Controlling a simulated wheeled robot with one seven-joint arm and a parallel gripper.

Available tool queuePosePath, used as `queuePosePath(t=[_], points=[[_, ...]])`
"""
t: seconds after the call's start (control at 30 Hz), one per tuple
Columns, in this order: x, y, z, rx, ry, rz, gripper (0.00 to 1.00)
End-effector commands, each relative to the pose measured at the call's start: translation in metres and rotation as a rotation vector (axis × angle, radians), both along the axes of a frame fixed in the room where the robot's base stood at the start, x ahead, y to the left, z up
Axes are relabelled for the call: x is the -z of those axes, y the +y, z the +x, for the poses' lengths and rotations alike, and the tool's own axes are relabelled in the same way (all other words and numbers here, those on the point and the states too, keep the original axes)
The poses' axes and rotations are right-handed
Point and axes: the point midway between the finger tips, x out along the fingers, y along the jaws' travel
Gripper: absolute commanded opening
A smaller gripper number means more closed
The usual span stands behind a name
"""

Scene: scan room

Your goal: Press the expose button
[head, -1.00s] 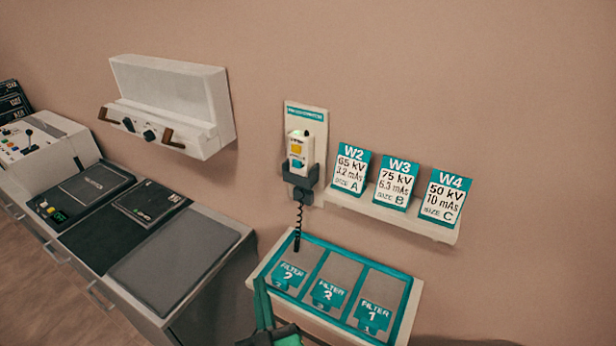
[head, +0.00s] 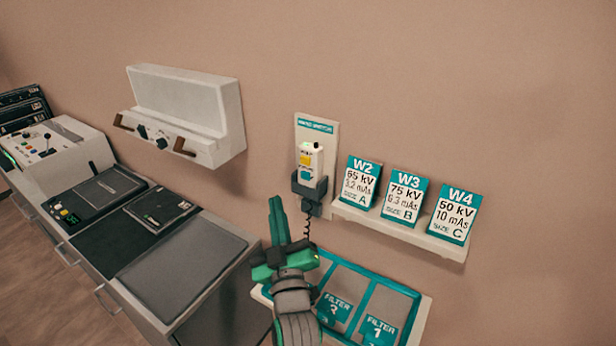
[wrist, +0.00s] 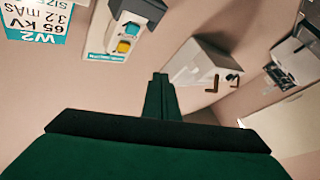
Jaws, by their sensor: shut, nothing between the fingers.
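The white hand control (head: 310,160) sits upright in a dark holder (head: 309,187) on a wall plate, with a yellow button (head: 306,159) and a teal button below it. I cannot read which of them is the expose button. In the wrist view the hand control (wrist: 127,38) appears upside down, with its yellow button (wrist: 123,46) and teal button (wrist: 131,29) in sight. My gripper (head: 276,202) is green, shut and empty. It points upward, below and left of the holder, apart from it. Its fingertips (wrist: 160,76) also show in the wrist view.
A shelf (head: 400,230) with several W cards stands right of the control. A coiled cord (head: 308,230) hangs from the holder. A filter tray (head: 405,290) lies below. A white wall box (head: 190,105) is at left, above a long counter (head: 190,285). The wall between box and control is clear.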

Motion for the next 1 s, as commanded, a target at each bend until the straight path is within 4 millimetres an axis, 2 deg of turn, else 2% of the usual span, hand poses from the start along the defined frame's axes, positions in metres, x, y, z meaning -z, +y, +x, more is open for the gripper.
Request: queuePosePath(t=[0.37, 1.0], points=[[0.000, -0.002, 0.003, 0.000, 0.001, 0.001, 0.00], [0.000, -0.045, 0.061, 0.002, 0.000, 0.002, 0.00]])
